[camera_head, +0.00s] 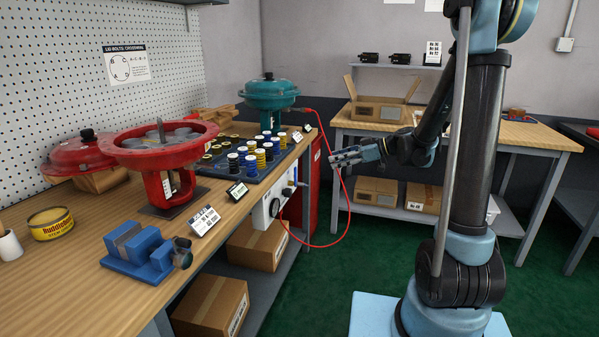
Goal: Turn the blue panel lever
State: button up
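A white panel (262,214) is fixed to the front edge of the left workbench, with a round gauge (274,207) on it. A small blue part (288,191), which looks like the panel lever, is at the panel's upper right. It is too small to tell its exact angle. My gripper (334,158) is in the air to the right of the panel and a little higher in the picture, pointing left. It is apart from the lever and appears empty. Its fingers are too small to tell whether they are open or shut.
A red hose (343,205) hangs in a loop from the teal actuator (269,93) toward the panel, close to my gripper. The bench (75,270) holds a red valve body (160,150), a blue vise (145,256) and a tray of springs. Boxes (257,244) sit below.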

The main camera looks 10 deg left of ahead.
jog(key=x, duration=1.7)
jog(key=shift+f, duration=0.1)
grip_shut()
